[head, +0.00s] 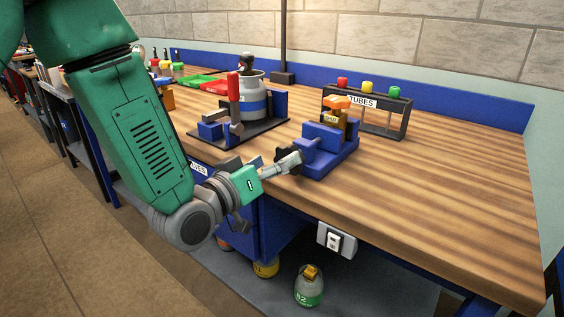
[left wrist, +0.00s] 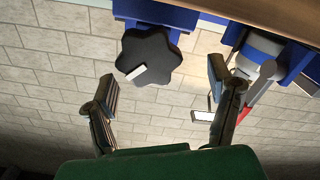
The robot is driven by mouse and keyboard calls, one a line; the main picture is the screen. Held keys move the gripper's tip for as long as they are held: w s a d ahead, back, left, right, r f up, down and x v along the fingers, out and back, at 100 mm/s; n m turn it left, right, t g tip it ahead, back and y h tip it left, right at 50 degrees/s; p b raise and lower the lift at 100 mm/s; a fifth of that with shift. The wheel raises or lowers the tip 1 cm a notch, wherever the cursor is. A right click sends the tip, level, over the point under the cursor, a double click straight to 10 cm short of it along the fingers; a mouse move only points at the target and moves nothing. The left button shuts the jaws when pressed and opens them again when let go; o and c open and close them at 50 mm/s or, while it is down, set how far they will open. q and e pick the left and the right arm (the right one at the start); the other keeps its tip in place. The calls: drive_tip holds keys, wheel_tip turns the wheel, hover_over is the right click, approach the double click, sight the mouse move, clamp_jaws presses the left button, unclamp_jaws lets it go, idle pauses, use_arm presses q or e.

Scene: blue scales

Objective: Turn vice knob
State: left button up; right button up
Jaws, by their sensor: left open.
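The blue vice (head: 327,148) stands at the front edge of the wooden bench and grips a small brown bottle with an orange cap (head: 335,111). Its black lobed knob (head: 288,160) faces my left arm. In the left wrist view the knob (left wrist: 149,57) has a white mark and lies ahead of the fingers, with the blue vice body (left wrist: 155,10) behind it. My left gripper (head: 277,168) is open near the knob; in the left wrist view its fingers (left wrist: 160,95) are spread wide with nothing between them. My right gripper is not in view.
A clamp stand with a red handle (head: 233,90) and a grey canister (head: 252,97) are left of the vice. A tube rack (head: 367,111) stands behind it. A socket box (head: 337,239) hangs below the bench edge. The bench's right side is clear.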

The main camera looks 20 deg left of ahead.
sight(284, 156)
use_arm(q)
drive_tip(key=w+d, duration=0.2)
drive_tip(key=d, duration=0.1)
drive_tip(key=shift+w+r, duration=0.1)
drive_tip(key=shift+w, duration=0.25)
drive_tip(key=shift+a, duration=0.8)
drive_tip(key=shift+c, duration=0.5)
drive_tip(key=shift+a, duration=0.15)
drive_tip(key=c, duration=0.6)
drive_tip(key=shift+s, duration=0.1)
drive_tip(key=c, duration=0.5)
drive_tip(key=shift+d, duration=0.6)
drive_tip(key=shift+a, duration=0.25)
